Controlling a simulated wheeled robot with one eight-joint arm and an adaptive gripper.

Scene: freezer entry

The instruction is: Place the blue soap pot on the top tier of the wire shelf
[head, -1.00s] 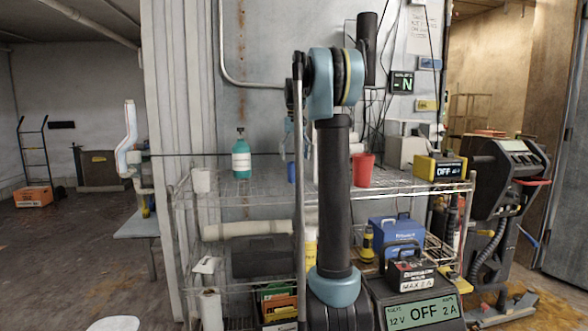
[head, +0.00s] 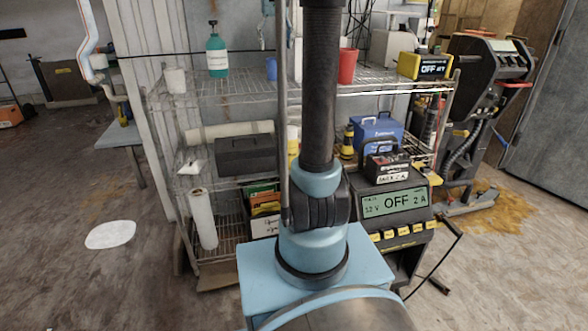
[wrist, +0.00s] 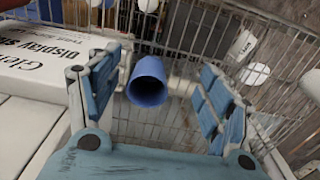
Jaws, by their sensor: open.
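The blue soap pot (head: 271,68) stands on the top tier of the wire shelf (head: 222,99), partly hidden by my arm in the head view. In the wrist view the pot (wrist: 150,92) shows its dark open mouth over the wire mesh. My gripper (wrist: 158,68) is open, with one finger on each side of the pot in the picture. I see free space between the pot and both fingers. The gripper is not clearly visible in the head view.
The top tier also holds a green bottle (head: 217,55), a white cup (head: 175,79), a red cup (head: 347,66) and a yellow meter (head: 424,66). A white lettered box (wrist: 45,62) lies left of the pot in the wrist view. Open floor is at left.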

